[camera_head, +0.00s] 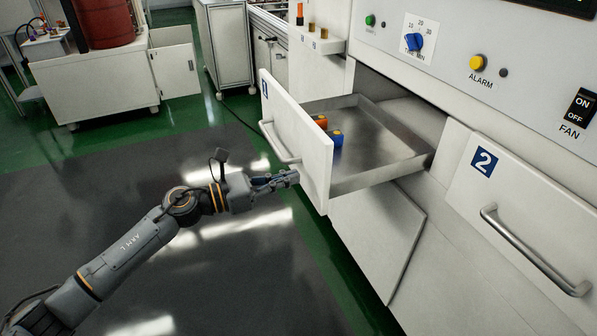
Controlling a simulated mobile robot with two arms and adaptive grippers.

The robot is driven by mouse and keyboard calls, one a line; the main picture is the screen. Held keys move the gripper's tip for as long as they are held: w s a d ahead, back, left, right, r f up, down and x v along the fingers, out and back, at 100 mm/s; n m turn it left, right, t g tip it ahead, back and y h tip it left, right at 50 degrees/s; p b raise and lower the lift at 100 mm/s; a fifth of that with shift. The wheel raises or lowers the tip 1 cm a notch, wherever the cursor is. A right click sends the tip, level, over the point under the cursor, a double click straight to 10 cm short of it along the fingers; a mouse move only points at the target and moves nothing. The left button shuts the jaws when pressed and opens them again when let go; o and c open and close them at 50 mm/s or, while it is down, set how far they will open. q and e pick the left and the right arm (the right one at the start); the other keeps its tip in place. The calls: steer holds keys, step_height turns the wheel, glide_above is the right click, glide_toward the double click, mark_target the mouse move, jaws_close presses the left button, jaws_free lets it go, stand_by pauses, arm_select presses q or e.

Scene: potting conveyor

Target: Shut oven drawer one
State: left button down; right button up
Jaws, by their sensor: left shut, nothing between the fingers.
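Oven drawer one (315,165) has a white front with a blue "1" label and a curved metal handle (279,144). It stands open, pulled out from the white oven, with its metal tray showing. An orange-topped item (321,121) and a blue item (337,139) sit in the tray close behind the front. My left gripper (292,177) is shut and empty, at the outer face of the drawer front below the handle. I cannot tell whether its fingertips touch the front. My right gripper is not in view.
Drawer two (520,215) is closed at the right, with its own handle (530,250). The control panel above has a blue timer knob (414,42), a yellow alarm button (478,63) and a fan switch (580,106). White cabinets stand behind. The dark floor mat (150,240) is clear.

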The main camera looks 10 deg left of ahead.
mark_target(311, 172)
arm_select(q)
steer(key=shift+x, duration=1.45)
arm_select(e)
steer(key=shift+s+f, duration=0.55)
arm_select(q)
steer(key=shift+d, duration=0.1)
